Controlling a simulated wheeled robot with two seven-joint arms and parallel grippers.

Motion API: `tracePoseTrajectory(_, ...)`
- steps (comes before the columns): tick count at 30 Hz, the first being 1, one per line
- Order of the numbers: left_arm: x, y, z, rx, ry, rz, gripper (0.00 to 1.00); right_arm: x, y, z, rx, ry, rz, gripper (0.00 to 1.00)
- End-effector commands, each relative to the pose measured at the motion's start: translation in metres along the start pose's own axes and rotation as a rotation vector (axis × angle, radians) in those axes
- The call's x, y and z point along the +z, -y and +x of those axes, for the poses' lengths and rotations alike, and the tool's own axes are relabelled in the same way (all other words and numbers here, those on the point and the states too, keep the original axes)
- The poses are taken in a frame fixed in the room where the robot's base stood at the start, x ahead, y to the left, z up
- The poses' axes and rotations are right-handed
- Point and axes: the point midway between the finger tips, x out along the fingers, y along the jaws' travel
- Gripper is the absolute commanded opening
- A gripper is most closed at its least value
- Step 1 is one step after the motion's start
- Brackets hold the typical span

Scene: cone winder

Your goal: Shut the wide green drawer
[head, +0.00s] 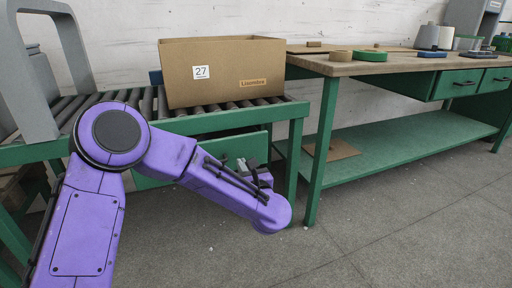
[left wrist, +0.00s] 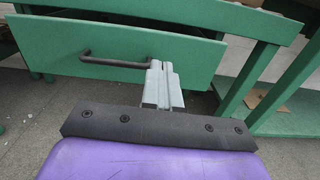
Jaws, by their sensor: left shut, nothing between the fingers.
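The wide green drawer (head: 232,148) hangs under the roller table in the head view, partly hidden behind my left arm. Its front (left wrist: 60,42) fills the upper left of the left wrist view, with a black bar handle (left wrist: 112,62). The front appears to stand out from the frame, with a gap behind its top edge; how far is hard to tell. My left gripper (left wrist: 161,68) is shut and empty, its grey fingers pointing at the front near the handle's right end. I cannot tell whether they touch. In the head view the left gripper (head: 248,166) is mostly hidden by my wrist.
A cardboard box (head: 222,85) stands on the rollers above. A green workbench (head: 400,66) with smaller drawers (head: 455,84), tape rolls and a low shelf (head: 405,145) stands to the right. A green table leg (head: 295,160) rises right of the drawer. The floor in front is clear.

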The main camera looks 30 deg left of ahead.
Motion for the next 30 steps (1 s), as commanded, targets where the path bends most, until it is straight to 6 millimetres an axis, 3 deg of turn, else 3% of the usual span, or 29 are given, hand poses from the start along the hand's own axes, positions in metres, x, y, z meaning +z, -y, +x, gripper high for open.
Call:
tracePoseTrajectory(5, -0.004, -0.003, 0.009, 0.015, -0.020, -0.031, 0.00, 0.001, 0.001, 0.002, -0.001, 0.000, 0.000, 0.43)
tracePoseTrajectory(8, -0.006, -0.001, 0.024, 0.013, -0.020, -0.031, 0.00, 0.003, 0.001, 0.006, -0.001, 0.000, 0.000, 0.43)
tracePoseTrajectory(22, -0.008, -0.001, 0.121, 0.010, -0.019, -0.030, 0.00, 0.014, 0.003, 0.026, -0.001, 0.005, 0.002, 0.43)
tracePoseTrajectory(30, -0.006, -0.001, 0.140, 0.007, -0.019, -0.029, 0.00, 0.016, 0.003, 0.029, -0.002, 0.007, 0.003, 0.43)
